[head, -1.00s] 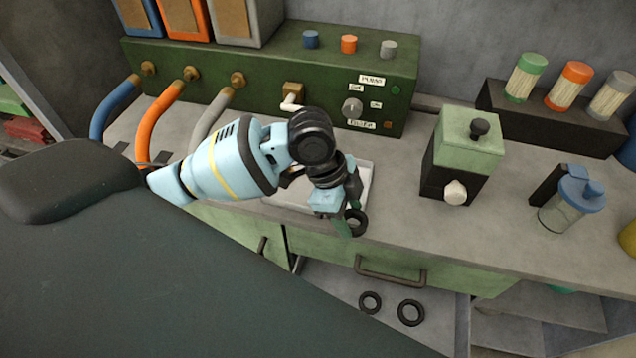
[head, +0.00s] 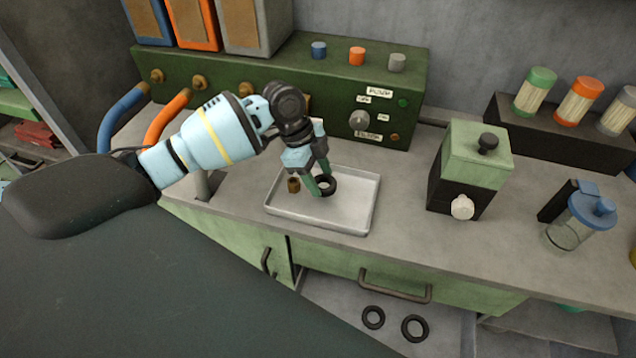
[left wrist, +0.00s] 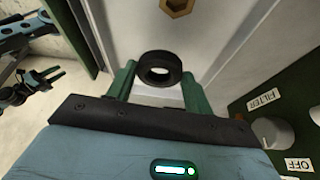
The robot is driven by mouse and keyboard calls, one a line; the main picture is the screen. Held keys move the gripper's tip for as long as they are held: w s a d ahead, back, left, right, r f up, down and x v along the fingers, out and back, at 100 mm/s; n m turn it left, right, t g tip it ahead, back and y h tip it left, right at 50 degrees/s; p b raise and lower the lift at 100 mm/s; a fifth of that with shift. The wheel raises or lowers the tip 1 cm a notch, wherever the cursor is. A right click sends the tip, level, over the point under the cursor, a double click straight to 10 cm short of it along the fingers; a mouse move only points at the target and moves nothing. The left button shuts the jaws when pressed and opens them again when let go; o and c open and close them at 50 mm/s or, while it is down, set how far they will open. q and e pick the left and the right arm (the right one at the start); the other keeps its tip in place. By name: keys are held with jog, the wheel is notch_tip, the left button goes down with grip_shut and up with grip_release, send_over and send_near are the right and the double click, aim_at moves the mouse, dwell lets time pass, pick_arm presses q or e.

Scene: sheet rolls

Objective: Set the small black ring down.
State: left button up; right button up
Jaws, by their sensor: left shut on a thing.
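The small black ring (head: 326,185) is held between the green fingertips of my left gripper (head: 320,187).
A green control box (head: 300,75) with a knob stands behind the tray. A green and black block device (head: 468,170) and a lidded glass jar (head: 582,218) stand to the right. Two black rings (head: 373,317) (head: 415,328) lie in the open drawer below.

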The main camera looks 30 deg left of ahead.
pick_arm(q)
jog(key=shift+w+a, duration=0.2)
jog(key=shift+a, duration=0.1)
jog(key=shift+f, duration=1.75)
jog(key=shift+f, duration=0.1)
jog(key=o, duration=0.9)
jog(key=shift+o, duration=0.2)
jog(key=v, duration=1.2)
jog(key=shift+d, duration=0.1)
